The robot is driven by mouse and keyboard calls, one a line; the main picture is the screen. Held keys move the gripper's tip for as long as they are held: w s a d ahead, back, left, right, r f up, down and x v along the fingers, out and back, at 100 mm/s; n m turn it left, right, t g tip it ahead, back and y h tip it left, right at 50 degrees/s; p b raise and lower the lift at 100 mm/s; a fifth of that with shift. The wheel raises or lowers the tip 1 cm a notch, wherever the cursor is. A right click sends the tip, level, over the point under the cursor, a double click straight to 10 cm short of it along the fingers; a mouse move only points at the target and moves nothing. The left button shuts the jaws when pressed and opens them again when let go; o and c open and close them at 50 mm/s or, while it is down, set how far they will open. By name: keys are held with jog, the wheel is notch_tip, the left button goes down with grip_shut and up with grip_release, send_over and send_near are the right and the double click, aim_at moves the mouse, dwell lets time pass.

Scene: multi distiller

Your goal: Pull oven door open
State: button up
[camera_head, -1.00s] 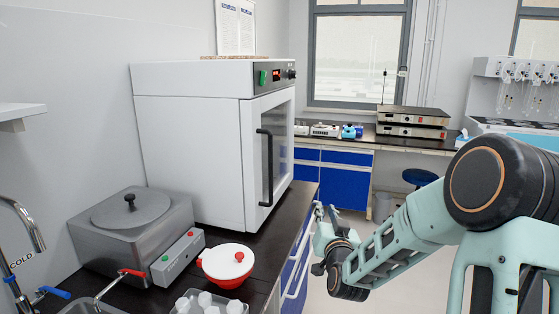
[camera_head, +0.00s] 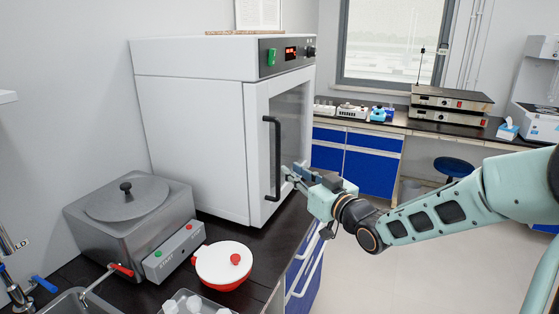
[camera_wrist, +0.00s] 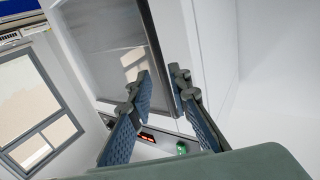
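The oven (camera_head: 195,150) is a white cabinet on the dark counter, and its door (camera_head: 258,195) with a glass pane looks closed. A black vertical handle (camera_head: 273,158) is on the door. My gripper (camera_head: 288,173) is just right of the handle's lower half in the head view, pointing at it. In the wrist view, my gripper (camera_wrist: 163,78) has its two fingers apart. The dark handle (camera_wrist: 158,50) runs between the fingertips in the picture, closer to the right finger. I cannot tell whether they touch it.
A grey lidded bath (camera_head: 130,225) and a red-white pot (camera_head: 223,265) stand on the counter left and in front of the oven. A back bench (camera_head: 395,122) holds stacked devices. The floor to the right of the counter is open.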

aim_at(279, 162)
jog(key=x, duration=0.8)
jog(key=shift+w+a, duration=0.1)
jog(key=shift+w, duration=0.05)
grip_shut()
